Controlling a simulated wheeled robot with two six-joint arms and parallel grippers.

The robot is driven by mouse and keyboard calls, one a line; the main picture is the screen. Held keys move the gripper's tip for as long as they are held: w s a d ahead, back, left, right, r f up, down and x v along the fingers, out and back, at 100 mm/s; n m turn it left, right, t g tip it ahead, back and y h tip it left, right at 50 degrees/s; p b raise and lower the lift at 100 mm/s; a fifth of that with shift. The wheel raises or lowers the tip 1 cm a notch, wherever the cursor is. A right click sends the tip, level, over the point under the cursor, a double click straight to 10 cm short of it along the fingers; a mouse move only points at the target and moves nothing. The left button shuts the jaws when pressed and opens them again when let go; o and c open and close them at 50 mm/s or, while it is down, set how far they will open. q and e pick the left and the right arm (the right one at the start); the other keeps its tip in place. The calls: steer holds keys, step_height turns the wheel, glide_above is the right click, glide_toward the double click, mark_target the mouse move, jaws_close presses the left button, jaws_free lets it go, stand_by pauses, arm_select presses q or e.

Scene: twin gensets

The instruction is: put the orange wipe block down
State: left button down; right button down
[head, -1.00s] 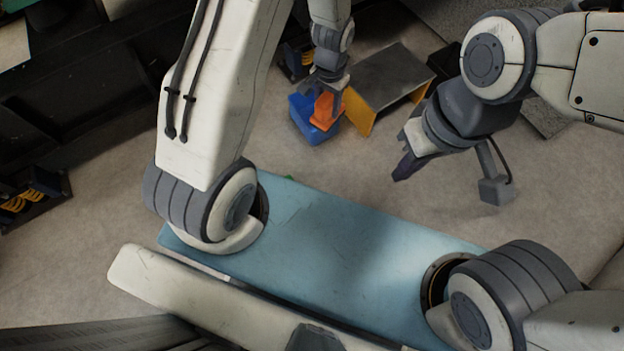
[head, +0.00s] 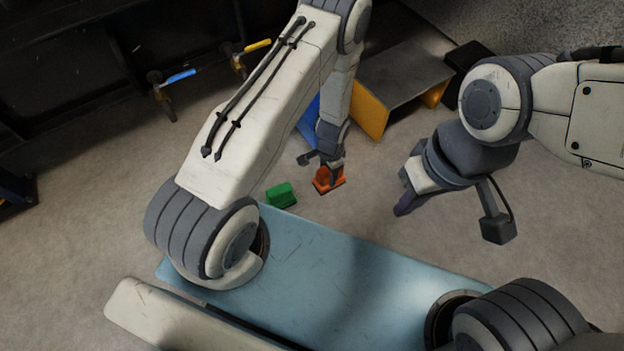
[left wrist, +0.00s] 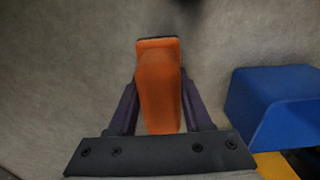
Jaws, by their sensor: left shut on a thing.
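The orange wipe block (head: 322,184) is in the middle of the head view, in the jaws of my left gripper (head: 332,177). In the left wrist view the orange block (left wrist: 158,85) stands between the two dark fingers of the gripper (left wrist: 160,108), which are shut on it. Grey floor shows around the block; I cannot tell whether it touches the floor. My right gripper (head: 403,205) hangs to the right over the floor, holding nothing that I can see. Its finger gap is not clear.
A green block (head: 281,194) lies on the floor left of the orange block. A blue bin (left wrist: 275,105) is right of my left gripper in the wrist view. A grey-topped, yellow-sided stand (head: 395,75) is behind. Valves with blue (head: 181,77) and yellow (head: 258,45) handles are at upper left.

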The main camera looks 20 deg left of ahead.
arm_select(q)
steer(key=a+f+b, duration=0.2)
steer(key=w+a+f+b, duration=0.1)
steer(key=a+f+b, duration=0.1)
steer(key=f, duration=0.1)
steer(key=w+a+f+b, duration=0.1)
steer(key=a+f+b, duration=0.1)
steer(key=f, duration=0.1)
steer(key=shift+w+a+f+b, duration=0.15)
steer(key=shift+w+b, duration=0.1)
steer(key=shift+b, duration=0.1)
steer(key=shift+c, duration=1.6)
jaws_free()
